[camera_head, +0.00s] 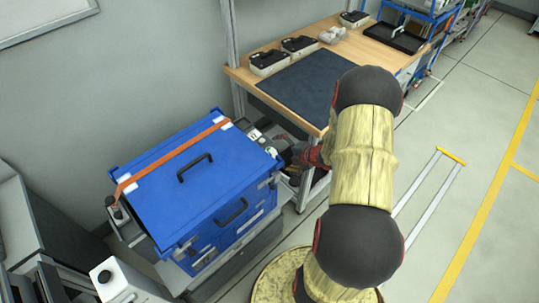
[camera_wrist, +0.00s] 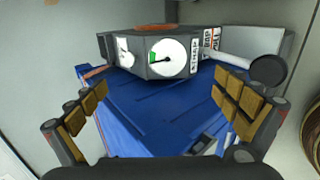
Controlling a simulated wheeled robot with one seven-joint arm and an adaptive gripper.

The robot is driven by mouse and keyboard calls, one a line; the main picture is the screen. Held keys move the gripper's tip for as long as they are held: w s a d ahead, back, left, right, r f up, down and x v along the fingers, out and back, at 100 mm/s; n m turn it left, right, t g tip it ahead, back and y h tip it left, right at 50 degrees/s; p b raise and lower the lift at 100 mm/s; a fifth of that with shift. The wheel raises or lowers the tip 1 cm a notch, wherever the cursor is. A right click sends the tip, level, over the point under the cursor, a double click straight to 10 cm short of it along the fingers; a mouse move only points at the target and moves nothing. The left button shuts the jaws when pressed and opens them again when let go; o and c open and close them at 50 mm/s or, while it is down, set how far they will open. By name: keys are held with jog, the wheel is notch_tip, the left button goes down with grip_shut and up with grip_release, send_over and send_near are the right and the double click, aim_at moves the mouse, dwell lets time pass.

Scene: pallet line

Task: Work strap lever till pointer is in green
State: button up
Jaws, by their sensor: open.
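The strap unit (camera_wrist: 150,68) is a grey housing at the top of the wrist view, on the far side of the blue case (camera_wrist: 150,110). Its white round dial (camera_wrist: 175,57) shows a green patch at its left; the pointer is too small to read surely. A strap lever (camera_wrist: 225,62) with a black knob (camera_wrist: 268,70) sticks out to the right, beyond the right finger. My gripper (camera_wrist: 160,90) is open and empty, its fingers apart, short of the housing. In the head view an orange strap (camera_head: 175,158) crosses the blue case; my arm partly hides the gripper beside the unit.
A wooden workbench (camera_head: 330,28) with a dark mat (camera_head: 300,85) stands behind the case, close to my arm. A white box with a black knob (camera_head: 125,285) is at the lower left. Clear floor (camera_head: 470,110) lies at the right.

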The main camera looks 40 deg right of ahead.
jog(key=shift+r, duration=0.1)
dwell(0.3)
jog(key=p+v, duration=0.8)
jog(key=v, duration=0.2)
